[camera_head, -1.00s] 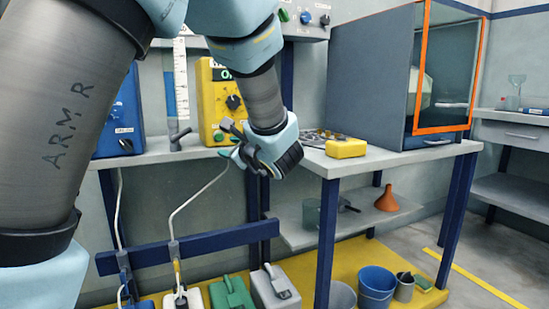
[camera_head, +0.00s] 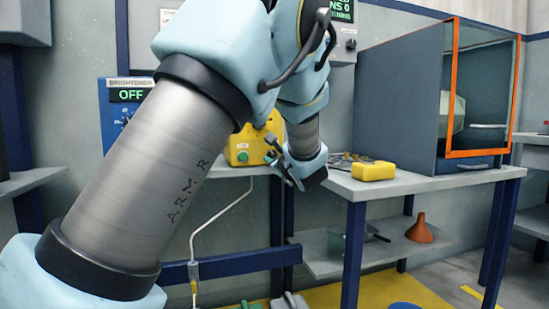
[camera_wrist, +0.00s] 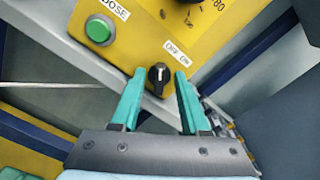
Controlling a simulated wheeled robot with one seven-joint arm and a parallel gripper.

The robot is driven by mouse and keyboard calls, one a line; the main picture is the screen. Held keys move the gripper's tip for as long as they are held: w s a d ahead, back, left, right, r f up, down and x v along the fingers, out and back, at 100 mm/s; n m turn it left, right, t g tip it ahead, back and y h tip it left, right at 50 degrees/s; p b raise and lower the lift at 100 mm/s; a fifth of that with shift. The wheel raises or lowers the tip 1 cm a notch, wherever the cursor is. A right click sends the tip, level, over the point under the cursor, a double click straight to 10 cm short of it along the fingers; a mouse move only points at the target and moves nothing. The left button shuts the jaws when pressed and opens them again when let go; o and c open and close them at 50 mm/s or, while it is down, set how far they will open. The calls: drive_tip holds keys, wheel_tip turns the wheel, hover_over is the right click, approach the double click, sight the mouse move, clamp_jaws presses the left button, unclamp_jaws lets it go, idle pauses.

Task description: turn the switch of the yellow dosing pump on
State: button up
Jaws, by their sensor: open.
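The yellow dosing pump (camera_head: 241,148) stands on the bench shelf in the head view, partly hidden behind my arm. In the wrist view its yellow front (camera_wrist: 140,40) fills the upper middle. The black rotary switch (camera_wrist: 158,76) sits below an OFF/ON label (camera_wrist: 177,52). Its white pointer mark looks roughly upright in the picture, and I cannot tell which word it is set to. My gripper (camera_wrist: 156,82) is open, with its teal fingers on either side of the switch. Whether the fingers touch it I cannot tell. My gripper also shows in the head view (camera_head: 283,172), in front of the pump.
A green DOSE button (camera_wrist: 98,31) and a larger black dial are on the same panel. A yellow box (camera_head: 373,171) lies on the bench at right, near a grey cabinet (camera_head: 398,90).

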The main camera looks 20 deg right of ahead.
drive_tip(key=shift+w, duration=0.2)
clamp_jaws()
idle(0.3)
